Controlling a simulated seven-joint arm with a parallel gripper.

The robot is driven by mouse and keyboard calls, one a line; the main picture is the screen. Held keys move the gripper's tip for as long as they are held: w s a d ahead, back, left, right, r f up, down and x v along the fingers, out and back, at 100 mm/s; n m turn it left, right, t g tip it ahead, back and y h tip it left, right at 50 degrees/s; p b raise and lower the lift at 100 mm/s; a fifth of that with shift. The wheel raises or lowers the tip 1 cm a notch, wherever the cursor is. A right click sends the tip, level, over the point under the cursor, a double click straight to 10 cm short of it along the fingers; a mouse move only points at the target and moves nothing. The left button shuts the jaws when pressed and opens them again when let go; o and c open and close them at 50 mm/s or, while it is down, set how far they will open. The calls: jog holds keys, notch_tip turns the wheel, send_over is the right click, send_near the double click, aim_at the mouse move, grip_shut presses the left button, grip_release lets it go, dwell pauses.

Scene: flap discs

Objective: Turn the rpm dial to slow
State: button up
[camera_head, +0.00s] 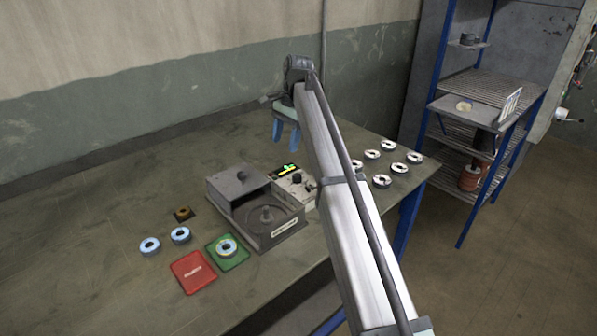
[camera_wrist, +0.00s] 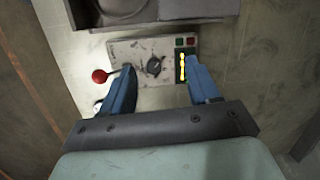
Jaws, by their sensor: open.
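The rpm dial (camera_wrist: 154,67) is a dark knob on a light control panel (camera_wrist: 136,50), seen in the wrist view between my two fingers. In the head view the dial (camera_head: 297,179) shows as a small dark knob on the panel beside the grey machine. My gripper (camera_wrist: 158,78) is open, its blue fingers apart on either side of the dial. In the head view my gripper (camera_head: 285,135) hangs above the far side of the panel. I cannot tell how close the fingertips are to the dial. The dial's markings are too small to read.
A red-knobbed lever (camera_wrist: 100,76) stands left of the dial, close to my left finger. A lit display (camera_wrist: 183,67) and red and green buttons sit right. The grey machine (camera_head: 272,215) adjoins the panel. Several discs (camera_head: 373,154) lie right; red (camera_head: 193,272) and green mats lie in front.

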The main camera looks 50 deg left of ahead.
aim_at(297, 175)
jog(key=w+f, duration=0.1)
jog(key=f, duration=0.3)
jog(key=w+f+t, duration=0.1)
jog(key=f, duration=0.4)
jog(key=w+f+m+t, duration=0.1)
jog(key=f, duration=0.4)
jog(key=shift+w+d+h, duration=0.3)
jog(key=shift+d+h, duration=0.1)
jog(key=shift+r, duration=0.1)
jog(key=c, duration=1)
